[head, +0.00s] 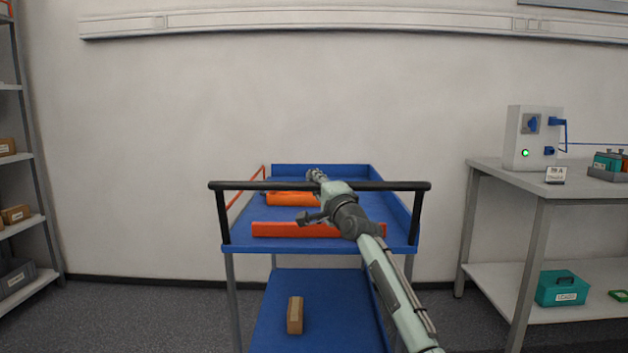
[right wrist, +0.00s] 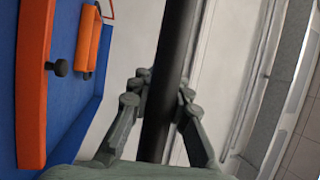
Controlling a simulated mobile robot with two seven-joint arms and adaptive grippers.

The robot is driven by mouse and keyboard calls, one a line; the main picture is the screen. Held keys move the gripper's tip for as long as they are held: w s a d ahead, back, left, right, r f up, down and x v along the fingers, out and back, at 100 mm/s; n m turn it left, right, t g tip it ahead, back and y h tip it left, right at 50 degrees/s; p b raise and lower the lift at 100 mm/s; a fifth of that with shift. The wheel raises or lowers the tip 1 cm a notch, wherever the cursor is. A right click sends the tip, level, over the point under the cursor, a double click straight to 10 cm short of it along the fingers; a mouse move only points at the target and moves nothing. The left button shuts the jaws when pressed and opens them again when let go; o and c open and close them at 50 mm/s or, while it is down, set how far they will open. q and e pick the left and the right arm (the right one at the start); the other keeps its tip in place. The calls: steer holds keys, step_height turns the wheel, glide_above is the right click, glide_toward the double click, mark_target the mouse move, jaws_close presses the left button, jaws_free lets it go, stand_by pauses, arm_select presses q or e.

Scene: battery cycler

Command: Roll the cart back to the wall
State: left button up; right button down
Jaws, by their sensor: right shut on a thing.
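The cart (head: 240,247) has two blue shelves on grey legs and stands in front of the wall (head: 150,130). Any gap between its far end and the wall cannot be judged. Its black handle bar (head: 260,186) runs across the near end and also shows as a dark rod in the right wrist view (right wrist: 160,115). My right gripper (head: 315,176) is at the middle of this bar. In the right wrist view its fingers (right wrist: 160,95) lie on both sides of the bar, shut on it. My left gripper is out of view.
Orange parts (head: 290,199) lie on the cart's top shelf, and a brown block (head: 295,315) on the lower one. A grey bench (head: 545,190) with a device stands at right, a shelf rack (head: 40,180) at left. Floor on both sides of the cart is clear.

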steer(key=shift+d+r, duration=0.15)
steer(key=shift+r, duration=0.1)
steer(key=c, duration=1.9)
jaws_free()
steer(key=shift+c, duration=0.2)
steer(key=o, duration=0.6)
steer(key=shift+w+f, duration=0.15)
steer(key=shift+f, duration=0.05)
steer(key=v, duration=1.2)
